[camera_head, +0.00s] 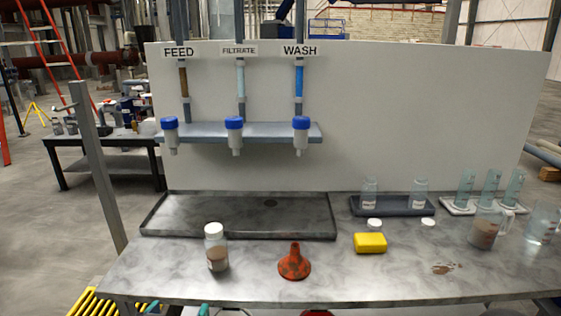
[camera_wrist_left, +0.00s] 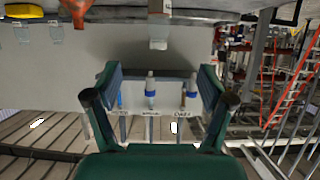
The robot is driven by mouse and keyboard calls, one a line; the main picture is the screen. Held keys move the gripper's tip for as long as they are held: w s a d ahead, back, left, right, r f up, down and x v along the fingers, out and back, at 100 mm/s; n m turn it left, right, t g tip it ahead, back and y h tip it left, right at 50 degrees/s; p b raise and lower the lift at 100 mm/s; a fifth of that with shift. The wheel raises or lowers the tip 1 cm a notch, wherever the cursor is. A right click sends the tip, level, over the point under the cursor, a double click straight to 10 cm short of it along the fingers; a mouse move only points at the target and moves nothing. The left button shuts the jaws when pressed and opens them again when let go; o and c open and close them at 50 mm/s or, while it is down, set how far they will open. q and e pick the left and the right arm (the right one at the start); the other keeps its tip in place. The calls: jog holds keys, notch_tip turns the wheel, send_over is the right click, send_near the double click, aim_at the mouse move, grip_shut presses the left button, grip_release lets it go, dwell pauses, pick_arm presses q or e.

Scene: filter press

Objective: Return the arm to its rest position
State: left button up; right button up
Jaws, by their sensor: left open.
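My left gripper (camera_head: 178,309) shows only as teal fingertips at the bottom edge of the head view, low in front of the bench (camera_head: 345,280). In the left wrist view its two fingers (camera_wrist_left: 158,78) are spread wide with nothing between them. That view is upside down, with the bench edge and an orange funnel at its top. My right gripper is in neither view.
A grey post (camera_head: 97,165) rises at left. A brown spill (camera_head: 444,268) lies front right.

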pick_arm(q)
jog(key=s+a+f+g+p, duration=0.1)
jog(key=a+f+g+p, duration=0.15)
jog(key=f, duration=0.65)
jog(key=a+f+g+p, duration=0.1)
jog(key=f+g, duration=0.2)
jog(key=f, duration=0.7)
jog(key=s+d+f+n+g+h, duration=0.1)
jog(key=s+d+f+g+h, duration=0.1)
jog(key=s+f, duration=0.5)
jog(key=s+d+f+n+g+h+p, duration=0.1)
jog(key=s+d+f+g, duration=0.4)
jog(key=s+d+f, duration=0.1)
jog(key=shift+s+d+f+h+p, duration=0.35)
jog(key=shift+s+f, duration=0.3)
jog(key=shift+f, duration=0.55)
jog(key=shift+a, duration=0.1)
